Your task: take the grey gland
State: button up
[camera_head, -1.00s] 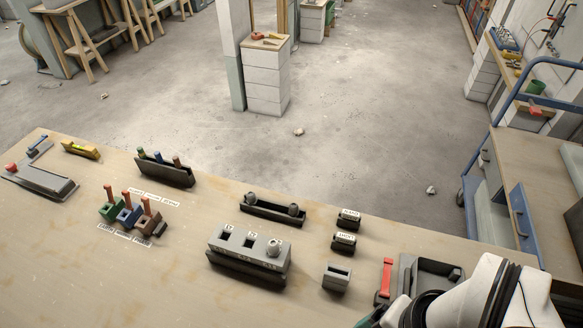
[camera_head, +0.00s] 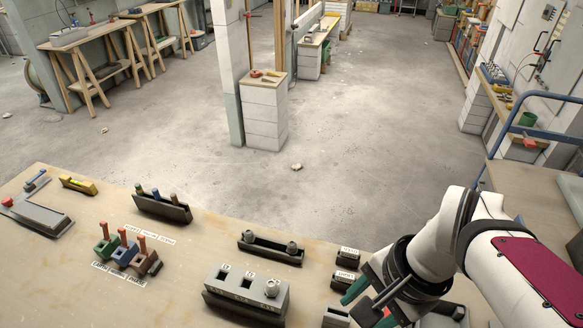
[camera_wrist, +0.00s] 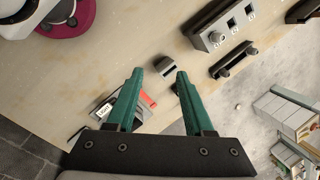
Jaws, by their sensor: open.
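Grey rounded glands show in two places. Two more, a left one (camera_head: 249,237) and a right one (camera_head: 292,247), sit at the ends of a dark rail (camera_head: 270,252) behind the block. In the wrist view the block (camera_wrist: 227,27) and the rail (camera_wrist: 238,60) lie up and right of the fingers. My gripper (camera_head: 362,305) has green fingers and hangs right of the block. In the wrist view my gripper (camera_wrist: 159,74) is open, with nothing held between the fingers.
A red part (camera_wrist: 148,98) is near the left finger. Small dark labelled holders (camera_head: 347,257) stand right of the rail. Coloured blocks (camera_head: 124,252) stand to the left.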

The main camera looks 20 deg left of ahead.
jog(key=w+a+f+m, duration=0.1)
jog(key=w+a+m, duration=0.1)
jog(key=w+a, duration=0.55)
jog(key=m+y, duration=0.3)
jog(key=m, duration=0.5)
send_near(252, 233)
jog(key=x, duration=0.9)
jog(key=shift+a+f, duration=0.1)
grip_shut()
jog(key=shift+r, duration=0.7)
